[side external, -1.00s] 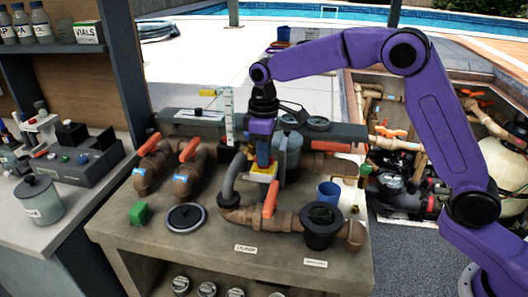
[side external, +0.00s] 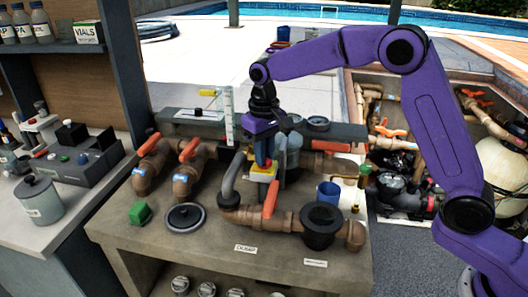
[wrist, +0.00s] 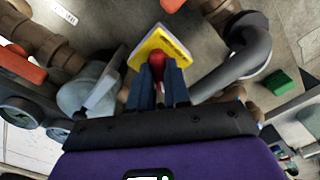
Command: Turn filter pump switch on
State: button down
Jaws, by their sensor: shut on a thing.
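A yellow plate (side external: 264,175) carries a red switch knob and stands among the pipes on the middle of the bench. The plate also shows in the wrist view (wrist: 163,44), with lettering too small to read. The red switch knob (wrist: 157,60) rises from the plate. My gripper (side external: 263,163) points down over the plate from above. In the wrist view my gripper's blue fingers (wrist: 162,82) are shut on the red knob, one on each side. The fingers hide part of the knob, so its exact setting cannot be told.
A grey curved hose (side external: 231,176) rises close left of my gripper. An orange valve handle (side external: 270,199) stands just in front, and a black pot (side external: 322,224) lies to the right. A green block (side external: 140,212) and a round black lid (side external: 185,216) are at front left.

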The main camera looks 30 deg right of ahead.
jog(key=m, duration=0.5)
jog(key=shift+m, duration=0.3)
jog(key=m, duration=0.5)
dwell(0.4)
jog(key=c, duration=1.1)
grip_release()
notch_tip(320, 180, up, 18)
jog(key=shift+f, duration=0.25)
jog(key=shift+s, duration=0.1)
